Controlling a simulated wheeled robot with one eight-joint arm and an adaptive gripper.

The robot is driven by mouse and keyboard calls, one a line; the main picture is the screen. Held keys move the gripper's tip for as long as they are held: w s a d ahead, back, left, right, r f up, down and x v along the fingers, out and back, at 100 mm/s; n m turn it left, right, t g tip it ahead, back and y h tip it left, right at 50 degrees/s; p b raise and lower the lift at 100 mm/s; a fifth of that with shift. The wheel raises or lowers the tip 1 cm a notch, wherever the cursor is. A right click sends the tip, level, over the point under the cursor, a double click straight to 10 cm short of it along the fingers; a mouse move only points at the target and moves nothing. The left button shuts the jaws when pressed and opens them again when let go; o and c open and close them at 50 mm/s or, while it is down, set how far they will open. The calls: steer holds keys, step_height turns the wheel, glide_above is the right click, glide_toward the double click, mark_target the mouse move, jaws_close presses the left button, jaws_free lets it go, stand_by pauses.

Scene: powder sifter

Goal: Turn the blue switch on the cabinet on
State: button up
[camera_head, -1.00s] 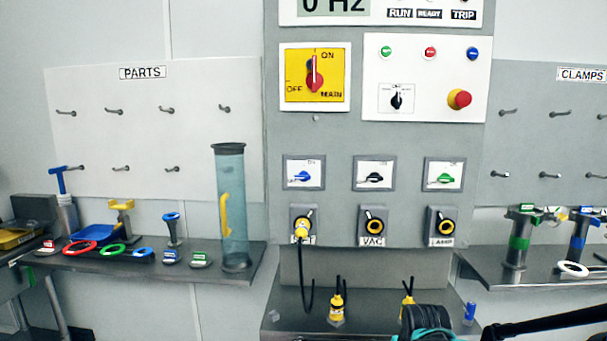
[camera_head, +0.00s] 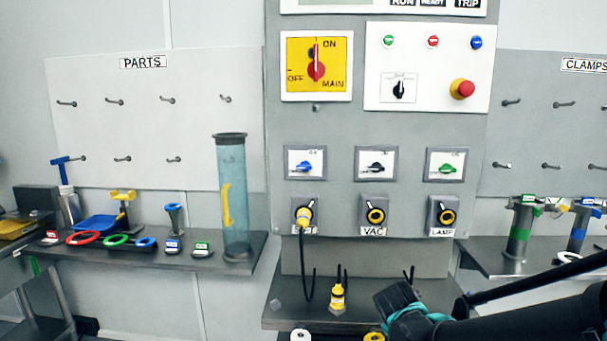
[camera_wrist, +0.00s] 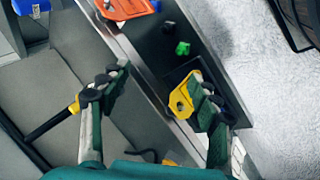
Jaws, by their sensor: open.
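The blue switch (camera_head: 304,167) is on the grey cabinet (camera_head: 335,135), leftmost in a row of three switches, above the black-and-yellow socket with a plug. Its handle lies roughly sideways; the small marks on its plate are too blurred to read. My gripper (camera_head: 400,305) is low in the head view, right of and below the blue switch and apart from it. Its fingers are hard to make out there. In the wrist view my gripper (camera_wrist: 160,80) has its two fingers spread wide with nothing held between them. The blue switch is not recognisable in the wrist view.
A black switch (camera_head: 376,167) and a green switch (camera_head: 446,167) stand right of the blue one. A cable hangs from the plug (camera_head: 303,218). A yellow plug (camera_head: 338,295) stands on the ledge below. In the wrist view a yellow part (camera_wrist: 184,96) is close to the right finger.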

steer(key=w+a+r+n+t+h, duration=0.2)
steer(key=w+a+r+n+t, duration=0.15)
steer(key=w+r+n, duration=0.45)
steer(key=n+t+y, duration=0.6)
steer(key=n+t, duration=0.7)
steer(key=n, duration=0.8)
glide_toward(304, 170)
steer(key=x, duration=0.8)
steer(key=shift+w, duration=0.35)
steer(key=c, duration=1.2)
